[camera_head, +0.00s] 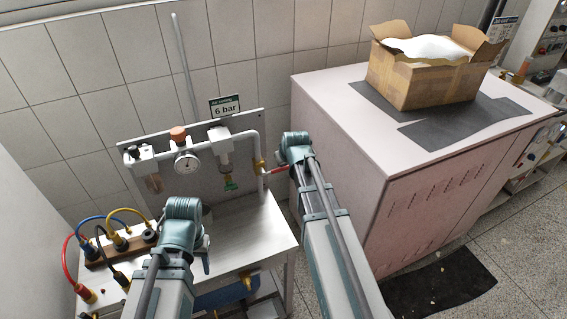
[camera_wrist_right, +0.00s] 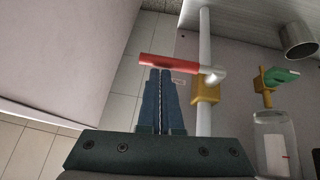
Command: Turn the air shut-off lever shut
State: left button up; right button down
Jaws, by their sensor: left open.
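The red air shut-off lever (camera_head: 278,169) sticks out to the right from the yellow valve body (camera_head: 259,167) on the white vertical pipe. In the right wrist view the lever (camera_wrist_right: 168,63) lies crosswise to the pipe (camera_wrist_right: 204,60), slightly tilted, with the yellow valve body (camera_wrist_right: 205,90) beside it. My right gripper (camera_wrist_right: 161,72) has its blue fingers together, tips right at the lever; contact is unclear. In the head view its fingers are hidden by my right wrist. My left gripper (camera_head: 205,256) is open over the steel bench, away from the lever, and partly hidden by its own wrist.
Coloured hoses (camera_head: 73,250) stand at left. A large pink cabinet (camera_head: 400,155) with an open carton (camera_head: 425,75) stands close right of my right arm.

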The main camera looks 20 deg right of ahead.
dwell(0.3)
jog(key=shift+w+r+p, duration=0.15)
jog(key=shift+r+p, duration=0.65)
jog(key=r+p, duration=0.3)
jog(key=shift+w+r, duration=0.15)
jog(key=shift+w, duration=0.15)
jog(key=p+v, duration=0.7)
jog(key=v, duration=0.2)
jog(key=shift+s+d+p, duration=0.35)
jog(key=shift+d, duration=0.05)
jog(key=s+a+f+n+g+b, duration=0.1)
jog(key=s+a+f+g+b, duration=0.2)
jog(key=s+a, duration=0.7)
jog(key=s+a+f+n+g+b, duration=0.2)
jog(key=s+a+f+g+b, duration=0.2)
jog(key=s+a+f+b, duration=0.3)
jog(key=s+a+f, duration=0.3)
jog(key=a+f, duration=0.1)
jog(key=a, duration=0.1)
jog(key=shift+s+f+h+b, duration=0.2)
jog(key=shift+f+h+b, duration=0.1)
jog(key=shift+b, duration=0.1)
